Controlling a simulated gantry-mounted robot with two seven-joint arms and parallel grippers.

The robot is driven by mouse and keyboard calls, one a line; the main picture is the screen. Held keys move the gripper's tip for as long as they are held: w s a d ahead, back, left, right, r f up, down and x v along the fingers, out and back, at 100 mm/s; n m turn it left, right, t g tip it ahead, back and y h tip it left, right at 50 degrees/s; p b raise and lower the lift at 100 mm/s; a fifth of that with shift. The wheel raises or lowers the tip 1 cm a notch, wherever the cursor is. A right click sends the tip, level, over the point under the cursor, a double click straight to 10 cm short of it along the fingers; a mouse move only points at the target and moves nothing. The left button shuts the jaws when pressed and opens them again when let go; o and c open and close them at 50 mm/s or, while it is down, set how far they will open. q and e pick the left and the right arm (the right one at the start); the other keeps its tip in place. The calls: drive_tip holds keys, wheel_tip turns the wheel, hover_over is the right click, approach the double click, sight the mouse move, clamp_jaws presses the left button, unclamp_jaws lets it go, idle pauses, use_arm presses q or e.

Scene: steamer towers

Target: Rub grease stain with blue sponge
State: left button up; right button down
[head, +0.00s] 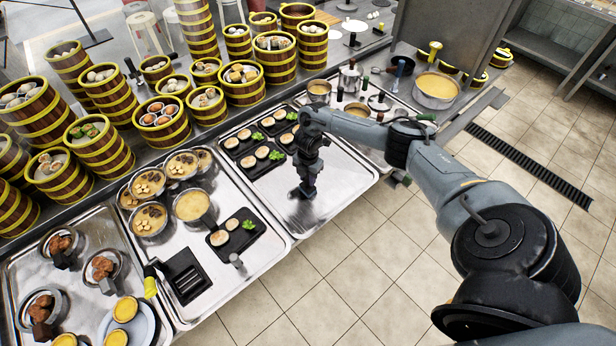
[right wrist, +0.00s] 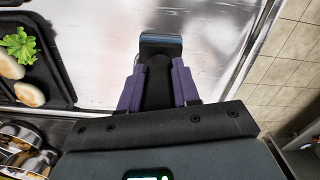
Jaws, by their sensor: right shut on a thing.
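My right gripper (head: 302,192) points down over the bare right part of the metal tray. In the right wrist view its purple fingers (right wrist: 158,88) are shut on a black grip, with the dark blue sponge (right wrist: 161,42) beyond the fingertips. The sponge is at or just above the shiny tray surface; I cannot tell whether it touches. A dark smudge (head: 300,212) shows on the tray by the gripper; I cannot tell whether it is the grease stain, a shadow or a reflection. My left gripper is not in view.
A black tray with buns and lettuce (head: 262,143) lies left of my right gripper; it also shows in the right wrist view (right wrist: 62,95). Steamer towers (head: 275,60) stand behind. Pots (head: 436,90) stand at the back right. The counter's front edge is close, with tiled floor beyond.

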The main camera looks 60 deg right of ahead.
drive_tip(key=shift+w+a+r+p, duration=0.1)
drive_tip(key=shift+w+a+p, duration=0.15)
drive_tip(key=shift+a, duration=0.25)
drive_tip(key=shift+w+a+p, duration=0.1)
drive_tip(key=shift+a+p, duration=0.2)
drive_tip(key=shift+a, duration=0.15)
drive_tip(key=shift+w+a+r+p, duration=0.1)
drive_tip(key=shift+w+a+p, duration=0.15)
drive_tip(key=shift+a, duration=0.25)
drive_tip(key=shift+a+f, duration=0.1)
drive_tip(key=shift+a, duration=0.2)
drive_tip(key=shift+w+a, duration=0.2)
drive_tip(key=shift+a, duration=0.1)
drive_tip(key=shift+w+a+f+p, duration=0.1)
drive_tip(key=shift+w+a+p, duration=0.2)
drive_tip(key=shift+a, duration=0.4)
drive_tip(key=shift+w+a+p, duration=0.2)
drive_tip(key=shift+a+p, duration=0.1)
drive_tip(key=shift+a, duration=0.4)
drive_tip(key=shift+d, duration=0.2)
drive_tip(key=shift+s+d, duration=0.35)
drive_tip(key=shift+d, duration=0.45)
drive_tip(key=shift+s+d, duration=0.3)
drive_tip(key=shift+d, duration=0.45)
